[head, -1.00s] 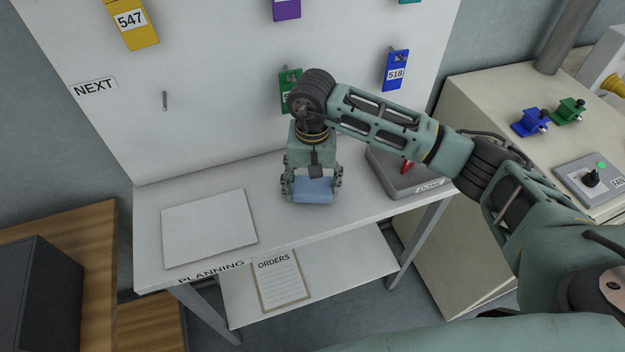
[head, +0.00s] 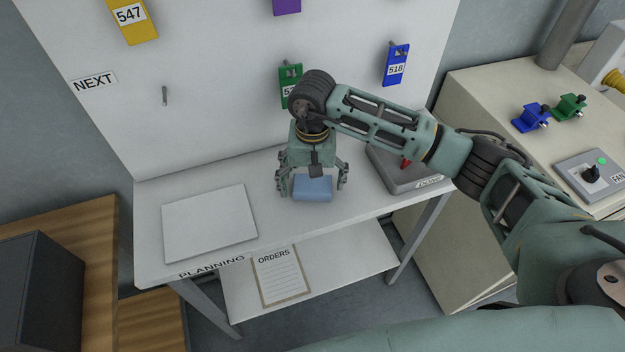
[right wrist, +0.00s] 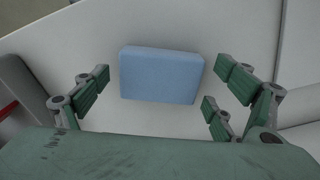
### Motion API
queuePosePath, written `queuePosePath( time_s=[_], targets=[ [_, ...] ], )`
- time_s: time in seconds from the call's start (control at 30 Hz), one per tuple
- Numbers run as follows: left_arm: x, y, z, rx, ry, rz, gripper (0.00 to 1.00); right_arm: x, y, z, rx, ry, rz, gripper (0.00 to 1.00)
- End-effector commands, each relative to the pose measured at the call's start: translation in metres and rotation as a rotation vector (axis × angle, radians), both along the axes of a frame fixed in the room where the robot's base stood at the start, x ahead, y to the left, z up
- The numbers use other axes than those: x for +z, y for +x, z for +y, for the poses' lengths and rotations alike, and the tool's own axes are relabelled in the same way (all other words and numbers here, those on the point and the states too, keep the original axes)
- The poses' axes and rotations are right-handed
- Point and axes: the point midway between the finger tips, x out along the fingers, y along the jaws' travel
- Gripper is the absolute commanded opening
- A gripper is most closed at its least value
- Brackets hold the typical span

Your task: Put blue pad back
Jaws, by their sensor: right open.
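The blue pad (head: 313,189) lies on the white planning table (head: 350,205), right of the pale flat panel. It also shows in the right wrist view (right wrist: 160,75), lying between the spread fingers with clear gaps on both sides. My right gripper (head: 312,190) is open above and around the pad, its fingers pointing down and not touching it. The same open fingers show in the right wrist view (right wrist: 160,92). My left gripper is not in view.
A pale flat panel (head: 209,226) lies on the table's left part. A grey tray (head: 392,180) with a red part sits at the right, partly behind my arm. The white board (head: 215,90) rises behind, with hanging tags and an empty peg (head: 165,96).

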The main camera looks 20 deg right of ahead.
Motion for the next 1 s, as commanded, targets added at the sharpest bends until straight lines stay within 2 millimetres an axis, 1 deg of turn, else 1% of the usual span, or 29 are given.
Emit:
queuePosePath(
  time_s=[0.17,0.23,0.37,0.5,0.7,0.8,1.0],
  targets=[
    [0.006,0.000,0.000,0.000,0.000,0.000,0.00,0.005,0.000,0.000,0.000,0.000,0.000,0.88],
    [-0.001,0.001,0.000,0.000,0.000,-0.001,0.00,0.010,0.001,0.000,0.000,0.000,-0.004,0.88],
    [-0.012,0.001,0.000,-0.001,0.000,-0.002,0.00,0.035,0.002,0.000,0.001,0.001,-0.008,0.88],
    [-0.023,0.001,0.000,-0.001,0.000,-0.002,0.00,0.067,0.002,0.000,0.000,0.000,-0.009,0.88],
    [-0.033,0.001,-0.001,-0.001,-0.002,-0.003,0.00,0.104,0.001,0.000,0.000,0.000,-0.004,0.88],
    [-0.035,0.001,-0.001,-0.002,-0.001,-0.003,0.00,0.115,0.001,0.000,0.000,0.000,-0.002,0.88],
    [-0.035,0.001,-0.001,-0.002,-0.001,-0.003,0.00,0.123,0.000,0.000,0.000,0.000,0.000,0.88]
  ],
)
